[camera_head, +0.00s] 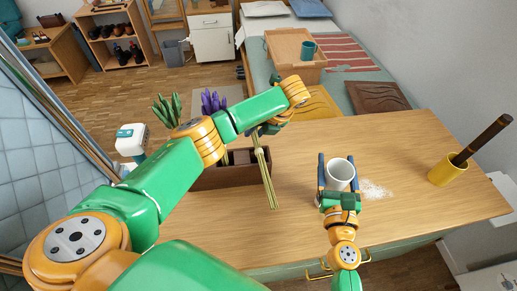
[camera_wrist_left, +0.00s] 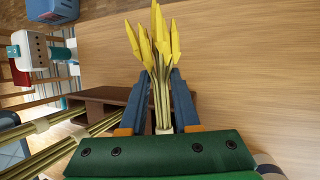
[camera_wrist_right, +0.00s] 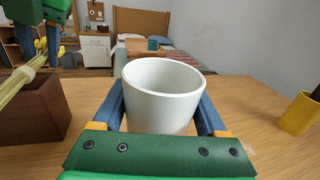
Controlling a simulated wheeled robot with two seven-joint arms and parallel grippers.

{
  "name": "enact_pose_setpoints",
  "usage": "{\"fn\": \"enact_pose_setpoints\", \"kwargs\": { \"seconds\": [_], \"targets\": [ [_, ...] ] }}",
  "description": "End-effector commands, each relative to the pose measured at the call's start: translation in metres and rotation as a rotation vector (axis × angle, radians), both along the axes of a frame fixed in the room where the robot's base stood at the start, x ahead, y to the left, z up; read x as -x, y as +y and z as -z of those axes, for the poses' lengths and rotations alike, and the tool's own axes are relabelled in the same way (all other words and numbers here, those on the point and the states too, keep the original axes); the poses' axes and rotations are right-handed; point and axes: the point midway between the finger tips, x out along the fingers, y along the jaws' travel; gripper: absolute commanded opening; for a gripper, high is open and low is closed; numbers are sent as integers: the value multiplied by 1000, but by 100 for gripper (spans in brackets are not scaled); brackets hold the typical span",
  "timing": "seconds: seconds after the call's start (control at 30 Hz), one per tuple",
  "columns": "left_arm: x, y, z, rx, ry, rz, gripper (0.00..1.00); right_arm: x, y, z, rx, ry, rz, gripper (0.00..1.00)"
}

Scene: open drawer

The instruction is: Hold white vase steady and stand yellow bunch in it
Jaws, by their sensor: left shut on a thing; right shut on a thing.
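The white vase (camera_head: 340,175) stands upright on the table, with an open, empty-looking mouth. My right gripper (camera_head: 337,185) is shut on it, one finger on each side; the right wrist view shows the vase (camera_wrist_right: 163,95) large between the fingers. My left gripper (camera_head: 258,140) is shut on the yellow bunch, left of the vase and apart from it. The bunch's pale stems (camera_head: 266,182) hang down, slightly tilted, in front of the brown box. Its yellow tips (camera_wrist_left: 153,38) show in the left wrist view, with the stems between the fingers; my arm hides the tips in the head view.
A brown box (camera_head: 225,178) stands on the table's left part, partly behind my left arm, near green (camera_head: 167,110) and purple (camera_head: 212,101) bunches. A yellow cup (camera_head: 447,170) with a dark stick stands at right. White grains (camera_head: 375,190) lie right of the vase.

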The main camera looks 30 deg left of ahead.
Motion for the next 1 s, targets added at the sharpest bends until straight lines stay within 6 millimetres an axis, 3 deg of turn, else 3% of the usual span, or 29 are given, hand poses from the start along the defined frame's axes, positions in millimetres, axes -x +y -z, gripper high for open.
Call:
{"fn": "enact_pose_setpoints", "kwargs": {
  "seconds": [0.17,0.5,0.63,0.83,1.0],
  "targets": [
    [-1,0,-5,0,-3,0,0,0,0,0,1,0,1,0],
    [-1,0,-87,-3,-6,2,0,0,0,0,1,0,1,0],
    [-9,-5,-97,-20,-23,40,0,0,0,0,1,0,1,0],
    [-58,-46,-103,-135,-220,325,0,0,0,0,1,0,0,0],
    [-86,-91,-134,-212,-524,641,0,0,0,0,1,0,1,0]
  ]
}}
